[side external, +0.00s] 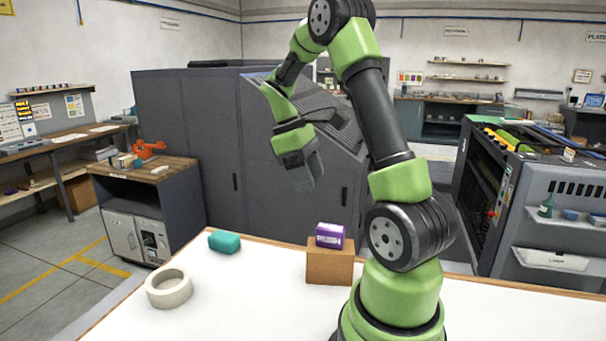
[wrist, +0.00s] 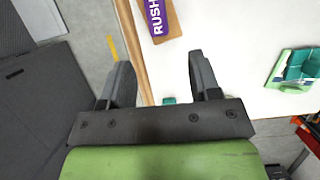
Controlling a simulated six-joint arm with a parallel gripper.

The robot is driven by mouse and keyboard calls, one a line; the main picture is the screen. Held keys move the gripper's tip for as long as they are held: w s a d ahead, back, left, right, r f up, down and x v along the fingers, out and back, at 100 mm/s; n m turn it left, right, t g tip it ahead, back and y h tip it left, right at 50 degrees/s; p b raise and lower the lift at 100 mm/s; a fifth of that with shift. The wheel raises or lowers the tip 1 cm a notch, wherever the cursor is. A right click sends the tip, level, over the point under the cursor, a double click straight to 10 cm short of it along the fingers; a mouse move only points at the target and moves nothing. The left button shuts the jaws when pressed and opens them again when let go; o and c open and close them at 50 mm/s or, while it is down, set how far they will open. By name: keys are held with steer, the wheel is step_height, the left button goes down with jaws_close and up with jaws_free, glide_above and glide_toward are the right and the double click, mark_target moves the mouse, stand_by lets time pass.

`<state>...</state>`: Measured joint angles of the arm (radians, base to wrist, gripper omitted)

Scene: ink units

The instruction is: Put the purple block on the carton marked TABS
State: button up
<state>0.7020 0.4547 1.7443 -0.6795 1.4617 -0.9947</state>
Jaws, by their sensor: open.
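A purple block (side external: 330,235) with a pale printed side sits on top of a brown carton (side external: 330,268) on the white table. In the wrist view the purple block (wrist: 154,15) reads "RUSH" and the brown carton (wrist: 168,31) shows beneath it, both cut by the top edge. No TABS marking can be read on the carton. My gripper (side external: 306,178) is open and empty, well above the table and apart from the block. In the wrist view both fingers of my gripper (wrist: 160,60) are spread with nothing between them.
A teal block (side external: 224,241) and a cream ring (side external: 169,288) lie on the table (side external: 260,310), left of the carton. The wrist view shows a green and teal item (wrist: 295,68) at right, unclear. A dark grey machine (side external: 230,140) stands behind. Table front is clear.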

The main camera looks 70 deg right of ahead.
steer(key=s+a+r+m+t+y, duration=0.1)
steer(key=a+r+t, duration=0.3)
steer(key=a, duration=0.7)
steer(key=s+a+r+m+t+y, duration=0.1)
steer(key=a+r+t, duration=0.4)
steer(key=a, duration=0.7)
steer(key=shift+s+r+m+t, duration=0.2)
steer(key=shift+s+m+t, duration=0.6)
steer(key=shift+m+t, duration=0.3)
